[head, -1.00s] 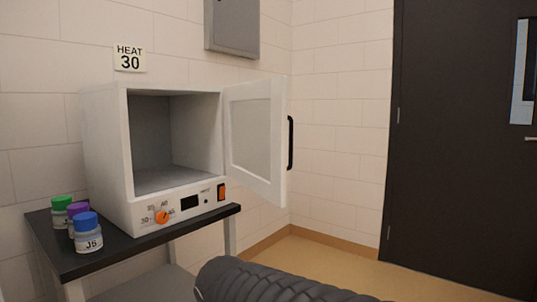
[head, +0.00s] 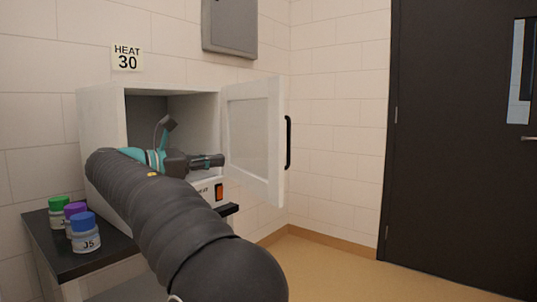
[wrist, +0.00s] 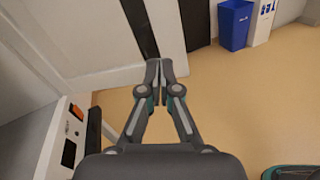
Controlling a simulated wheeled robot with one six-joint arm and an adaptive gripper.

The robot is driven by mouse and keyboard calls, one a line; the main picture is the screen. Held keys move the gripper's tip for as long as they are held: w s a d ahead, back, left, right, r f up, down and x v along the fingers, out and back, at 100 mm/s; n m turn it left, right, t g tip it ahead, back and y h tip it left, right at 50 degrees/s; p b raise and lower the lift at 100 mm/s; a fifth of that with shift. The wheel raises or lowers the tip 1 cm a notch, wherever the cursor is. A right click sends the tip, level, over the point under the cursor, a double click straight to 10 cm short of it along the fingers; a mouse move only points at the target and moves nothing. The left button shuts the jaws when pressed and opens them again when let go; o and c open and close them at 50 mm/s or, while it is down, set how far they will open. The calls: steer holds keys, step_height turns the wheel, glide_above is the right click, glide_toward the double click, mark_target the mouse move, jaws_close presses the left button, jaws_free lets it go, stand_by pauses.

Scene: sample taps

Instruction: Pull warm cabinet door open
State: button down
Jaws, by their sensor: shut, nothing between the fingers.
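The warm cabinet (head: 100,125) is a white box on a black-topped stand, below a sign reading HEAT 30. Its door (head: 262,140) stands wide open, swung out to the right, with a window and a black vertical handle (head: 288,143) on its outer side. My gripper (head: 222,161) is in front of the cabinet opening, left of the open door, and points right. It is shut and empty, and appears apart from the handle. The wrist view shows its fingertips (wrist: 166,85) together. My arm hides much of the cabinet front; an orange switch (head: 219,192) still shows.
Jars with green (head: 59,202), purple (head: 74,209) and blue (head: 83,219) lids stand on the stand top (head: 85,262) at left. A grey wall box (head: 230,27) hangs above. A dark room door (head: 450,150) is at right. Floor (head: 330,265) is clear there.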

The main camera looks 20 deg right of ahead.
steer(key=s+r, duration=0.1)
steer(key=n+g, duration=0.1)
steer(key=n, duration=0.1)
glide_toward(277, 152)
steer(key=shift+h, duration=0.3)
steer(key=d, duration=0.5)
steer(key=w+d+b, duration=0.1)
steer(key=d, duration=0.1)
steer(key=shift+d+f, duration=0.15)
steer(key=shift+d, duration=0.2)
